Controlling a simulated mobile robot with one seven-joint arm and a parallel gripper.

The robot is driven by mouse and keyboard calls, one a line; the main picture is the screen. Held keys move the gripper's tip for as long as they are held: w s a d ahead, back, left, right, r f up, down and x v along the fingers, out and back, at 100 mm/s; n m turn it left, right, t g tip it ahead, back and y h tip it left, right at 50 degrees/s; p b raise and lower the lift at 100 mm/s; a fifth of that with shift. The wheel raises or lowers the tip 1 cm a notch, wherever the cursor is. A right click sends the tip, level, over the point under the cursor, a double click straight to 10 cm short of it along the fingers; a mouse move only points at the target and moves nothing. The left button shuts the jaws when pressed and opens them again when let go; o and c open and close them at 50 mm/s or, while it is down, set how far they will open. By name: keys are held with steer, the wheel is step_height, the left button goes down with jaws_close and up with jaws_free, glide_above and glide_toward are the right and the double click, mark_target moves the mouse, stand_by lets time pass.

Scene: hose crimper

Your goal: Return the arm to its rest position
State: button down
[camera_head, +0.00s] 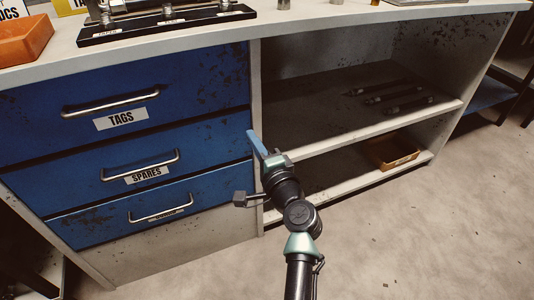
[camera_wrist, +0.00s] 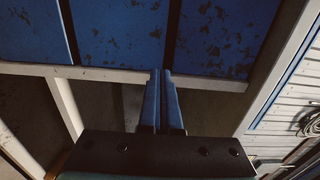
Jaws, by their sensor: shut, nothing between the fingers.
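My arm reaches up from the bottom of the head view, in front of the workbench. My gripper (camera_head: 253,136) has blue fingers and is at the right end of the blue drawers, near the upright beside the open shelves. In the wrist view my gripper (camera_wrist: 160,74) shows its two blue fingers side by side, pressed together with nothing between them. Blue panels of the bench fill the upper part of that view, beyond the fingertips. I cannot tell the exact gap between the fingers and the bench.
The drawers, labelled TAGS (camera_head: 121,117) and SPARES (camera_head: 147,174), are closed with protruding handles. The upper shelf (camera_head: 300,137) holds 3 dark hoses (camera_head: 393,97); a brown tray (camera_head: 391,153) sits below. An orange bin (camera_head: 24,40) is on the bench top. Floor (camera_head: 440,220) at right is clear.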

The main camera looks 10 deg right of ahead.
steer(key=p+v, duration=0.1)
steer(key=v, duration=0.5)
steer(key=s+a+r+n+t+p, duration=0.15)
steer(key=r+n, duration=0.35)
steer(key=r, duration=0.9)
steer(key=s+a+r+n+t, duration=0.1)
steer(key=a+r+n+t, duration=0.3)
steer(key=r, duration=1)
steer(key=s+d+r+n+t+h+p, duration=0.1)
steer(key=s+r+n+t+h+p, duration=0.15)
steer(key=s+r, duration=0.8)
steer(key=s+r+n+t+h+p, duration=0.1)
steer(key=s+r+n+t+h, duration=0.15)
steer(key=s+r, duration=0.85)
steer(key=w+r+p, duration=0.2)
steer(key=r+p, duration=1.6)
steer(key=r, duration=0.1)
steer(key=w+r+p, duration=0.1)
steer(key=r+p, duration=1.7)
steer(key=r, duration=0.1)
steer(key=shift+w+d+r+h, duration=0.2)
steer(key=shift+w+h, duration=0.1)
steer(key=shift+w, duration=0.1)
